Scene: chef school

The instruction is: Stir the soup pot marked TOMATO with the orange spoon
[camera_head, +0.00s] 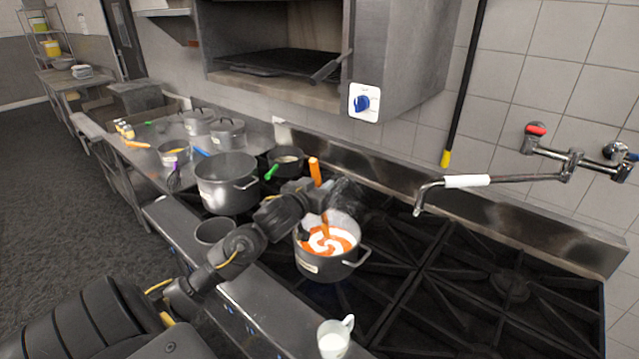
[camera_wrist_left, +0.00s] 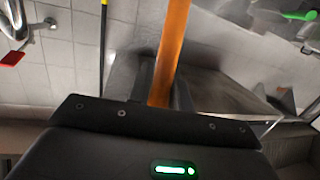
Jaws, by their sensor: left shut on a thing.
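The soup pot (camera_head: 323,266) stands on the stove grate and holds orange-red soup with a white swirl. It has a pale label on its front, too small to read. The orange spoon (camera_head: 315,170) stands nearly upright, its handle top above my left gripper (camera_head: 318,205) and its lower part reaching down into the soup. My left gripper is shut on the spoon's handle above the pot. In the left wrist view the orange handle (camera_wrist_left: 170,50) runs up from between the fingers. The spoon's bowl is hidden in the soup. My right gripper is not in view.
A large grey pot (camera_head: 226,190) stands left of the soup pot, and a small pan with a green-handled spoon (camera_head: 271,172) is behind. A white mug (camera_head: 334,338) stands on the front ledge. A pot-filler tap (camera_head: 470,181) juts over the right burners, which are empty.

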